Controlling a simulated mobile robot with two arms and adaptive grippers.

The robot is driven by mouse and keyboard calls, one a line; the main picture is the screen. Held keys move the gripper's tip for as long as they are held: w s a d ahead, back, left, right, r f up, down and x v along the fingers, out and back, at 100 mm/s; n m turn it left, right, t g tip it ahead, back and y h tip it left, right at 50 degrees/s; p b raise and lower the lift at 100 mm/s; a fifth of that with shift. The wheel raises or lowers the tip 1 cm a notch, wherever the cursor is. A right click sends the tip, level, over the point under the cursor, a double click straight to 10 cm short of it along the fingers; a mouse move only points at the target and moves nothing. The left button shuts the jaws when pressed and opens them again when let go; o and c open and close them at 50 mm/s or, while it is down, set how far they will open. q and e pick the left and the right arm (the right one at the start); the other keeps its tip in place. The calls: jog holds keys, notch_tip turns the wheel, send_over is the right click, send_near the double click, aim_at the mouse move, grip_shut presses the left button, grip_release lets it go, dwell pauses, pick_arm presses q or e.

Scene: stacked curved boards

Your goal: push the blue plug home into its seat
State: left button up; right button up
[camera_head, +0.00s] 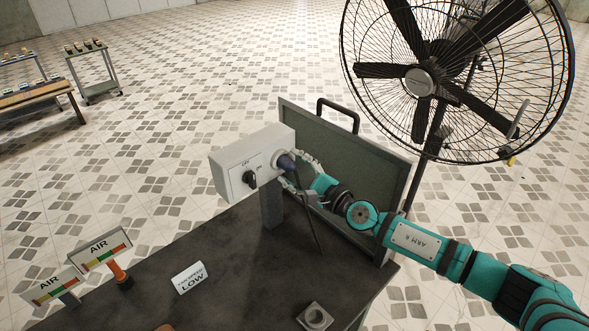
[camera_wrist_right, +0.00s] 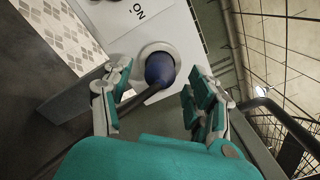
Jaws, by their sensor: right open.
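The dark blue plug (camera_head: 287,161) sits at the round pale seat (camera_head: 276,154) on the front of a light grey box (camera_head: 222,178). In the right wrist view the plug (camera_wrist_right: 160,72) is in front of the seat's pale ring (camera_wrist_right: 146,50); I cannot tell how deep it sits. A dark cable runs from the plug. My right gripper (camera_head: 303,174) is open, its fingers on either side of the plug, with visible gaps to it in the right wrist view. My left gripper is in neither view.
The box stands on a post on a dark bench (camera_head: 235,245). It has a black knob (camera_head: 250,180). A green-grey panel (camera_head: 350,165) rises behind my right arm. A large fan (camera_head: 420,82) stands beyond. A "LOW" sign (camera_head: 189,278), AIR gauges (camera_head: 105,250) and a square block (camera_head: 315,317) are on the bench.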

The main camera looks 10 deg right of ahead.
jog(key=shift+s+d+f, duration=0.1)
jog(key=shift+s+d, duration=0.25)
jog(key=shift+s, duration=0.1)
jog(key=v, duration=1)
jog(key=shift+s+d, duration=0.2)
jog(key=shift+s, duration=0.15)
